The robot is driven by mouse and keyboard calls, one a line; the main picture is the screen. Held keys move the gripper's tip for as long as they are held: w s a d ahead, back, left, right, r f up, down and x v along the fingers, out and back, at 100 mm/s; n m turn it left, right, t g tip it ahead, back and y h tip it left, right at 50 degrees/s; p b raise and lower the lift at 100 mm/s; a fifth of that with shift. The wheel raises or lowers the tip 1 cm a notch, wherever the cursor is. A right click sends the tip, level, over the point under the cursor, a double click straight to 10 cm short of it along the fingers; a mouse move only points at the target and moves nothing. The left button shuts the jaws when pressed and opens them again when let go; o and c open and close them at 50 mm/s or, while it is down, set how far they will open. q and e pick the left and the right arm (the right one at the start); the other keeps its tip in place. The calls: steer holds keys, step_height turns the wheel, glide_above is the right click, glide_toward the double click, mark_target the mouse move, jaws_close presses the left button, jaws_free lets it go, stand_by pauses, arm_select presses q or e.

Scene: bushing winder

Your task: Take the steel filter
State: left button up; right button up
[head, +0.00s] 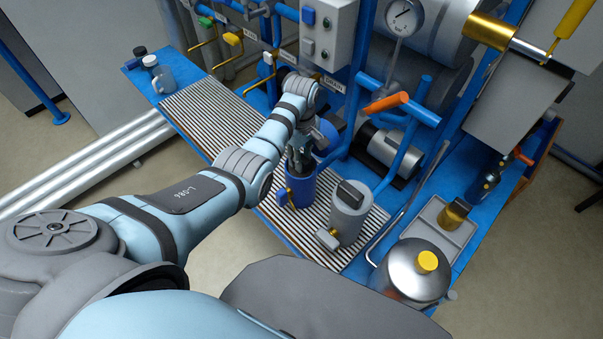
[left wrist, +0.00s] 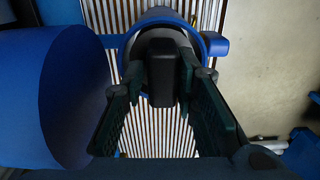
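My left gripper (head: 299,158) reaches down over a blue canister (head: 299,190) on the slatted grating. In the left wrist view, a black block-like handle (left wrist: 162,72) stands on the canister, between the tips of my left gripper (left wrist: 163,75). The fingers stand apart on either side of the handle; I cannot tell whether they touch it. A grey steel-looking canister (head: 348,212) with a dark top handle stands upright to the right, apart from the gripper. I cannot tell from markings which canister is the steel filter. My right gripper is not in view.
Blue pipes (head: 397,160) and an orange-handled lever (head: 386,103) rise behind the canisters. The grating (head: 208,117) is clear to the left. A blue cylinder (left wrist: 55,100) is close by.

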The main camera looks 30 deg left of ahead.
arm_select(q)
steer(key=shift+f, duration=0.7)
steer(key=shift+s+r, duration=0.1)
steer(key=shift+s, duration=0.1)
jaws_close()
step_height(320, 180, up, 20)
steer(key=p, duration=0.9)
steer(key=shift+r, duration=0.15)
